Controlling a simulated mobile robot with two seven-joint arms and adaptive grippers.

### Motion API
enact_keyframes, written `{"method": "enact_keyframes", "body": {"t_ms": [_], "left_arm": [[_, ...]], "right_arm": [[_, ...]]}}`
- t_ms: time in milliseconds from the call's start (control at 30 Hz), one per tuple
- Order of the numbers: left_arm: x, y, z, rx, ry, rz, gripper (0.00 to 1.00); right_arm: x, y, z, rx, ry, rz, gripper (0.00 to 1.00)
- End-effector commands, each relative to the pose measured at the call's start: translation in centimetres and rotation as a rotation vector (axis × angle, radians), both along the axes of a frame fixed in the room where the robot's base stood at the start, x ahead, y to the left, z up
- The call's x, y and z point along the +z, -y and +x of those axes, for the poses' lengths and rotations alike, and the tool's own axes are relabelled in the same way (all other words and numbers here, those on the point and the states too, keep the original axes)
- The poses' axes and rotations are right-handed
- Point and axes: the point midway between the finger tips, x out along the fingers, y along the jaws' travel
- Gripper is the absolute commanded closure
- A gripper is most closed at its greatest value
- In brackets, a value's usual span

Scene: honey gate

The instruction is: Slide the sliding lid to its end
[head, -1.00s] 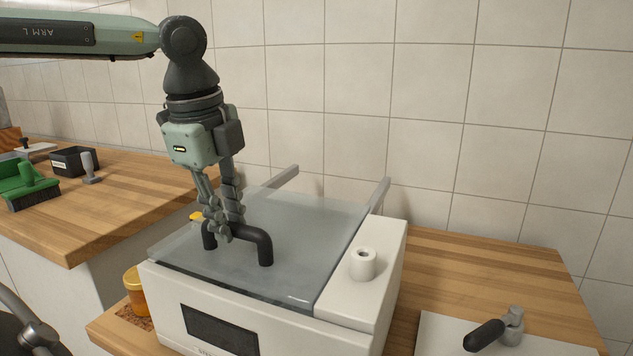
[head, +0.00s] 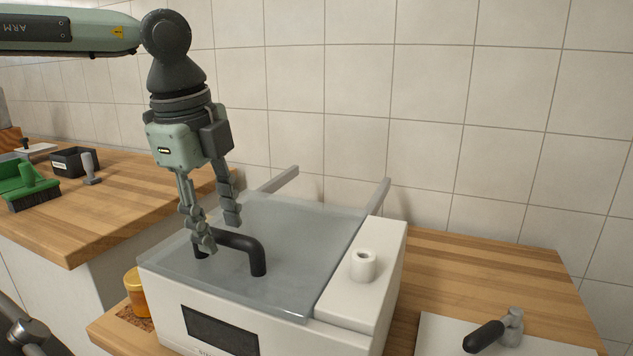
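The sliding lid (head: 290,235) is a pale translucent pane on top of a white box (head: 335,335). Its front edge lies at the box's front edge, and two rails show bare behind it. A black bar handle (head: 245,240) stands on the lid. My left gripper (head: 219,236) is above the lid at the handle's left part. Its fingers are spread, one on the near side of the bar and one on the far side. Whether either finger touches the bar is hard to tell. My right gripper is not in view.
A white knob (head: 362,266) stands on the box's right ledge. A honey jar (head: 135,290) is left of the box. A black-handled tool (head: 495,332) lies on a white board at the lower right. The tiled wall is behind; the right counter (head: 480,270) is mostly clear.

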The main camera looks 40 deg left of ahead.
Motion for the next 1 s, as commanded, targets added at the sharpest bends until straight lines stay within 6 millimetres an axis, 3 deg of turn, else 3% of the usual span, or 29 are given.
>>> {"method": "enact_keyframes", "body": {"t_ms": [700, 1000], "left_arm": [[5.9, 0.3, -1.1, 0.001, 0.001, 0.0, 0.61], [6.3, 0.4, -1.2, 0.0, 0.0, 0.0, 0.61]], "right_arm": [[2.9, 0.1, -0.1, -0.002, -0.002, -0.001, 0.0], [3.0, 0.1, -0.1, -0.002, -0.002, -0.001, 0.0]]}}
